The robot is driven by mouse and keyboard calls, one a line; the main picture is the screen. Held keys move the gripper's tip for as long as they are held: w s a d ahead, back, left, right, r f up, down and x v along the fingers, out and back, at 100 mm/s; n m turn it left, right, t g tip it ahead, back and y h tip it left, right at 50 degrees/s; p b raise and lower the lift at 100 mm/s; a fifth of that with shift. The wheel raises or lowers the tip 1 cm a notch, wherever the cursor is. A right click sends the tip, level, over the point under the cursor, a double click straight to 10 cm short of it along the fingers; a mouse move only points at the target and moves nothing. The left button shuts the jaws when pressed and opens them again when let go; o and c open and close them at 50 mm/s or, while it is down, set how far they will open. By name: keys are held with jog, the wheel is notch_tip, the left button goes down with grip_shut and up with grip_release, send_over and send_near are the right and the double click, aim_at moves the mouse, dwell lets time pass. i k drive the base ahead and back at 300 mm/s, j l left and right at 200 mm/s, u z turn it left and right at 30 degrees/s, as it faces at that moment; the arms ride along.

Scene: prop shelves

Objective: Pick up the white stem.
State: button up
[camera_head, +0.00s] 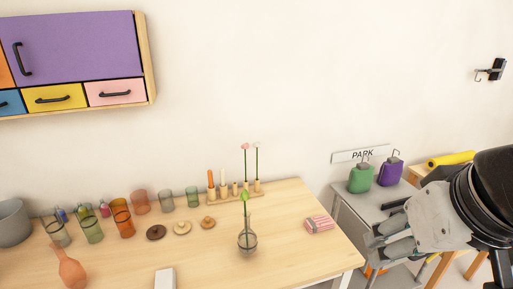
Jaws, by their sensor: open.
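The white stem (257,163) is a thin green stem with a small pale bloom at its top. It stands upright at the right end of a wooden rack (237,194) on the table, near the wall. My gripper (378,238) is at the right, past the table's right edge, pointing left. It is open and well apart from the stem; nothing shows between its fingers.
Several glasses and an orange vase (69,268) fill the left. A grey side table (351,203) holds green and purple containers.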

aim_at(258, 144)
jog(key=u, duration=1.65)
jog(key=z, duration=1.35)
jog(key=i+l+u, duration=0.25)
jog(key=i+l, duration=0.35)
jog(key=i, duration=0.15)
